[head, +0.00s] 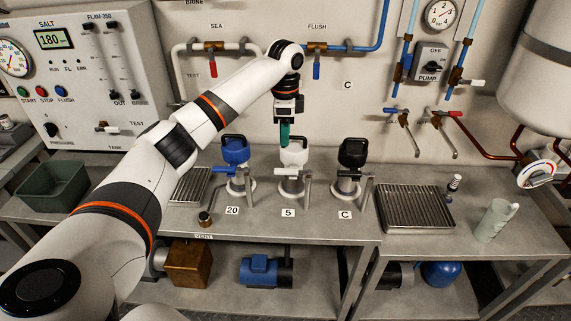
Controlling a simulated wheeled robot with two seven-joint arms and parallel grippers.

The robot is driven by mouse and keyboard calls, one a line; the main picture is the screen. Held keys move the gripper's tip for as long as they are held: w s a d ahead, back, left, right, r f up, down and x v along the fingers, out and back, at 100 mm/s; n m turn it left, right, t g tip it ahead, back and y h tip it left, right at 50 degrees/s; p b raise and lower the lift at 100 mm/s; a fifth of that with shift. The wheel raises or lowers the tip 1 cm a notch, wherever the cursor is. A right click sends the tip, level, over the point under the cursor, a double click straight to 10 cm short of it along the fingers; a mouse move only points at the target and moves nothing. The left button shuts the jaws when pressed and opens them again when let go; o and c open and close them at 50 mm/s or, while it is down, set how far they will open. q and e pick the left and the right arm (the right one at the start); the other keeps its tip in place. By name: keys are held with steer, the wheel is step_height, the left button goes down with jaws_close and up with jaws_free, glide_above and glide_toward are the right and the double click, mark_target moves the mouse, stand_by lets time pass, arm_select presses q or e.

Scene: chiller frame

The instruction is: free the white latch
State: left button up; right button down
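The white-topped housing (293,157) stands on the bench behind the label 5, between a blue-topped and a black-topped one. A white lever (286,171) sticks out to the left at its front, and a grey post stands at its right. Which part is the latch is not certain. My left gripper (285,132) points down just above and slightly left of the white top. A teal part shows at its tip; I cannot tell whether this is its fingers or a held thing, or whether it touches the top. My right gripper is out of view.
The blue-topped housing (236,152) and black-topped housing (352,153) stand close on either side. Pipes with a red valve (213,69) and a blue valve (316,70) run along the wall behind. A drain grate (415,208) and a pale jug (495,221) are at right.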

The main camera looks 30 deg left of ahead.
mark_target(285, 170)
arm_select(q)
step_height(285, 170, down, 12)
steer(key=shift+r+p, duration=0.2)
steer(key=shift+p, duration=1)
jaws_close()
